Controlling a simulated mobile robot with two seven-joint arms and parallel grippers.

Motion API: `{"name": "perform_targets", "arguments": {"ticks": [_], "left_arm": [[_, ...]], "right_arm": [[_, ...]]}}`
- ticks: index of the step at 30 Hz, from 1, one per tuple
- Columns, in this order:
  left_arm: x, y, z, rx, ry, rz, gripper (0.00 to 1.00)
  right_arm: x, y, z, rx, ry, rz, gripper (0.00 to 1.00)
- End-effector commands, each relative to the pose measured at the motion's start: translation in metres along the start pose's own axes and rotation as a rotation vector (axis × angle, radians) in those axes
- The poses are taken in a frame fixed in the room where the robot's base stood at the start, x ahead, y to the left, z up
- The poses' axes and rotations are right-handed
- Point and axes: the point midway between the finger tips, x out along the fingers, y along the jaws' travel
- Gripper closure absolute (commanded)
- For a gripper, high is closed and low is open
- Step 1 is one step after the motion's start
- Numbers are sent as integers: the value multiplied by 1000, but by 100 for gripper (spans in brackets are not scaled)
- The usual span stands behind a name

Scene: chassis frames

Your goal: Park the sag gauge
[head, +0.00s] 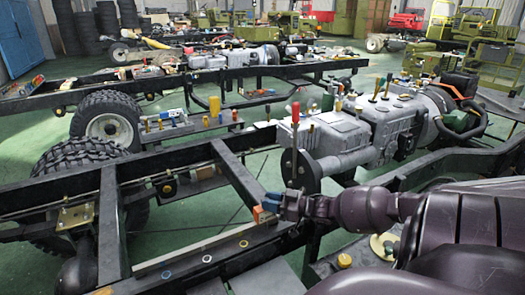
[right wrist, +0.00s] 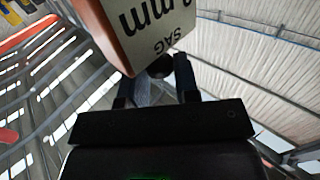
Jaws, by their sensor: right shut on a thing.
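The sag gauge is a block with an orange side and a pale face lettered "SAG" and "mm" in the right wrist view (right wrist: 155,25). In the head view it shows as a small orange block (head: 263,214) just above the near black chassis rail. My right gripper (head: 273,203), with bluish fingers, is shut on it; the arm comes in from the right. In the right wrist view the fingers (right wrist: 160,92) meet a dark round part under the block. Whether the gauge touches the rail I cannot tell. My left gripper is not in view.
The near chassis frame (head: 110,235) has open gaps between its rails. A grey engine and gearbox (head: 345,135) with a red-handled tool (head: 295,112) stands behind. Tyres (head: 105,120) are at left. A yellow-capped part (head: 344,260) sits near my arm.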

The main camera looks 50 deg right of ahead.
Motion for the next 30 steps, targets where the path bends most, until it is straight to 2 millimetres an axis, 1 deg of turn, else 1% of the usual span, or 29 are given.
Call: {"name": "perform_targets", "arguments": {"ticks": [9, 10, 14, 15, 24, 26, 30], "left_arm": [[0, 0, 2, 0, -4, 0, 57], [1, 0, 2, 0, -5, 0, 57], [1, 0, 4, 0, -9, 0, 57], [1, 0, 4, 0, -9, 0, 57], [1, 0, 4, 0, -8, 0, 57], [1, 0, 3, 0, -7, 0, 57], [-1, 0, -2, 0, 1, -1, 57]], "right_arm": [[-1, 0, 1, 2, -1, 0, 100], [-1, 0, 1, 2, -1, 0, 69], [-1, 0, 1, 1, -1, 0, 49], [0, 0, 1, 1, -1, 0, 47], [-2, 0, 0, 1, -1, 0, 47], [-6, 0, 0, 0, -1, 1, 47], [-24, 0, -1, 0, -1, 1, 47]]}}
